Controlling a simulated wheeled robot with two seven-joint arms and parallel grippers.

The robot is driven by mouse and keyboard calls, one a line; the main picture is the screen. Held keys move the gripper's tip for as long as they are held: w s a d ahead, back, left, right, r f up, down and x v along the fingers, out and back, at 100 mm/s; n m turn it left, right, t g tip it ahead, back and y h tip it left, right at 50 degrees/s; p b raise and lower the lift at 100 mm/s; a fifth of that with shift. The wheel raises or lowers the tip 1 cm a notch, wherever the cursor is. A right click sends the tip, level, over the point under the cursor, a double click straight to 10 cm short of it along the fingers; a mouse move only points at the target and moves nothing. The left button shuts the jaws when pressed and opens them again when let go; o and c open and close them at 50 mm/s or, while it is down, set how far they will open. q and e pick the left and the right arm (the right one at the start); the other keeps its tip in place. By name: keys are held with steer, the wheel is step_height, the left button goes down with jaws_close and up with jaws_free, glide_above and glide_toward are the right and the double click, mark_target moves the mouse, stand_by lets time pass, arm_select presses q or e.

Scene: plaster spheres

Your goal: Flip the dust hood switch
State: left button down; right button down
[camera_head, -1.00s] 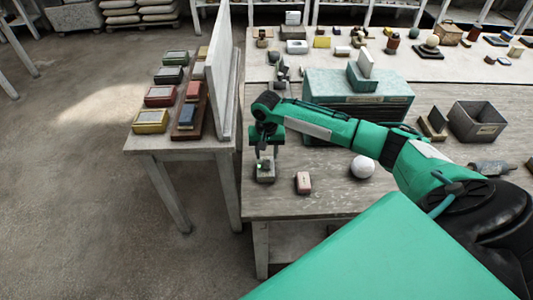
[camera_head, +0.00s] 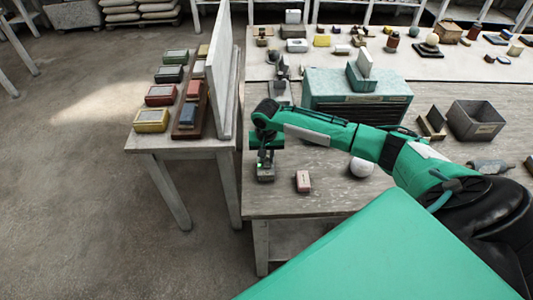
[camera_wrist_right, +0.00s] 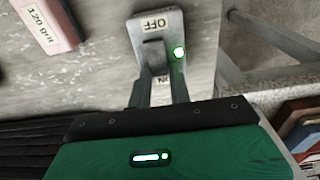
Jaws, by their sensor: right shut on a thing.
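The dust hood switch (camera_head: 265,176) is a small grey box near the left front corner of the workbench. In the right wrist view its plate (camera_wrist_right: 170,30) has an OFF label, a partly hidden second label at the other end, and a lit green lamp. A dark lever (camera_wrist_right: 153,54) stands on the plate. My right gripper (camera_head: 266,163) points down at the switch. In the wrist view its two fingers (camera_wrist_right: 160,85) reach over the plate at the lever and are shut on it; the exact contact is partly hidden. My left gripper is not in view.
A pink-and-white block (camera_head: 303,181), labelled 120 grit in the wrist view, lies close beside the switch. A white sphere (camera_head: 362,168) is partly behind my right arm. A green cabinet (camera_head: 340,88) stands behind. A side table (camera_head: 150,140) with an upright panel (camera_head: 222,75) is at the left.

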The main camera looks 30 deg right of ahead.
steer(key=shift+s+a+r+t+h+p, duration=0.2)
steer(key=shift+s+t+h+p, duration=0.25)
steer(key=shift+t+p, duration=0.55)
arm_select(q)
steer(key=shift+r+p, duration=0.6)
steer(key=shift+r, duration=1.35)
arm_select(e)
steer(key=shift+t+h, duration=0.55)
steer(key=shift+t, duration=0.15)
steer(key=c, duration=1.3)
jaws_free()
steer(key=shift+r, duration=0.1)
arm_select(q)
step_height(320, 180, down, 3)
steer(key=b, duration=0.3)
arm_select(e)
steer(key=v, duration=1.3)
steer(key=shift+s+a+r, duration=0.1)
steer(key=shift+a+r, duration=0.05)
steer(key=shift+r, duration=0.15)
